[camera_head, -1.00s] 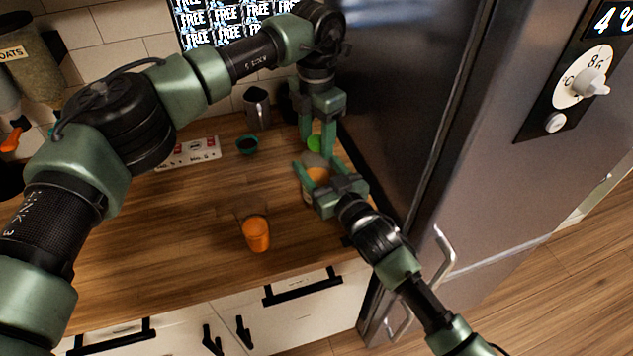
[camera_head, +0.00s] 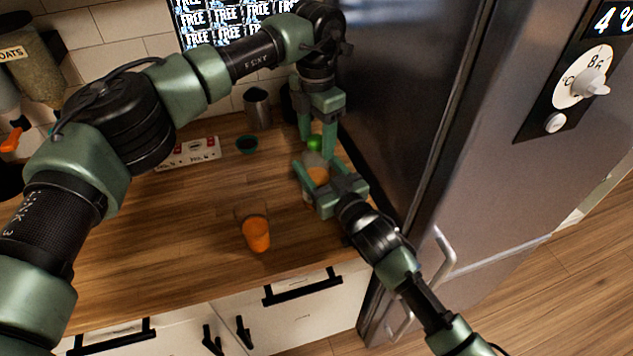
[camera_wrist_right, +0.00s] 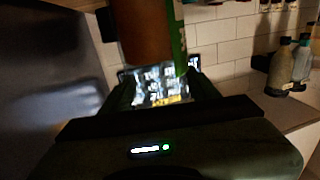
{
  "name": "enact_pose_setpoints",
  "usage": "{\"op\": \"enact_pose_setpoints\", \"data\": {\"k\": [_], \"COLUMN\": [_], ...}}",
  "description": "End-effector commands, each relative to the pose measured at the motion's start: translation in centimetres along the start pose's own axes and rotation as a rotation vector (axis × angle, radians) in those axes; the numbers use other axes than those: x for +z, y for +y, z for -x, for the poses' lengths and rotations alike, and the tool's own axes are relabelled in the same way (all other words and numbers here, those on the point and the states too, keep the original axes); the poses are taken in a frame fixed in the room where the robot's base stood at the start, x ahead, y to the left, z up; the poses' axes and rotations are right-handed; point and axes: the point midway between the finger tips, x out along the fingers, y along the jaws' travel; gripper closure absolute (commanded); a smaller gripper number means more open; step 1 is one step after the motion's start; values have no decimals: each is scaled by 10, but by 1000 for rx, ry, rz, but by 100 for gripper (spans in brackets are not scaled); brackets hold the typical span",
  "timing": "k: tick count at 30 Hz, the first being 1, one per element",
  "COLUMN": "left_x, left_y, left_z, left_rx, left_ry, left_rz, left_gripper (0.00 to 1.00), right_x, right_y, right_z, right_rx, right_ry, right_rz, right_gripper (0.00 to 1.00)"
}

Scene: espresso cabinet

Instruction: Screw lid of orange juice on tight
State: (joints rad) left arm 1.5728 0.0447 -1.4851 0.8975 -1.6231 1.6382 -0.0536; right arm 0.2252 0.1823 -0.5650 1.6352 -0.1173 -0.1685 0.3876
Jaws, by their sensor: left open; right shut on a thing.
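The orange juice bottle (camera_head: 318,174) stands near the counter's right side by the fridge, partly hidden by my right gripper. My right gripper (camera_head: 314,181) is shut on the bottle from the front. The bottle's orange-brown side also fills the upper middle of the right wrist view (camera_wrist_right: 150,40). The green lid (camera_head: 314,143) shows at the bottle's top, between the fingers of my left gripper (camera_head: 317,143). That gripper points down from above, and its jaws are open around the lid. I cannot tell whether the lid is seated fully on the neck.
A glass of orange juice (camera_head: 256,235) stands near the counter's front edge. The fridge (camera_head: 420,110) closes off the right side. The counter's left middle is clear.

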Motion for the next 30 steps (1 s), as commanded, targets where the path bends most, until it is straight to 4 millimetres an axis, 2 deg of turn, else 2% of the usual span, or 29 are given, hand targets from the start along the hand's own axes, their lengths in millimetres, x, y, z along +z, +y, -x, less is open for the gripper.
{"op": "enact_pose_setpoints", "data": {"k": [5, 12, 18, 24, 30], "left_x": [1, 1, 0, 0, 0], "left_y": [0, 0, 0, 0, 0], "left_z": [18, 70, 104, 119, 120], "left_rx": [1, 3, 2, 1, 0], "left_ry": [-3, -4, -2, 0, 0], "left_rz": [1, 0, 1, 0, 0], "left_gripper": [41, 41, 41, 41, 41], "right_x": [4, 4, 5, 4, 4], "right_y": [0, 0, 0, 0, 0], "right_z": [1, 1, 1, 1, 1], "right_rx": [0, 0, 0, 0, 0], "right_ry": [-9, -9, -9, -9, -9], "right_rz": [-1, -1, -1, -1, -1], "right_gripper": [100, 100, 100, 100, 100]}}
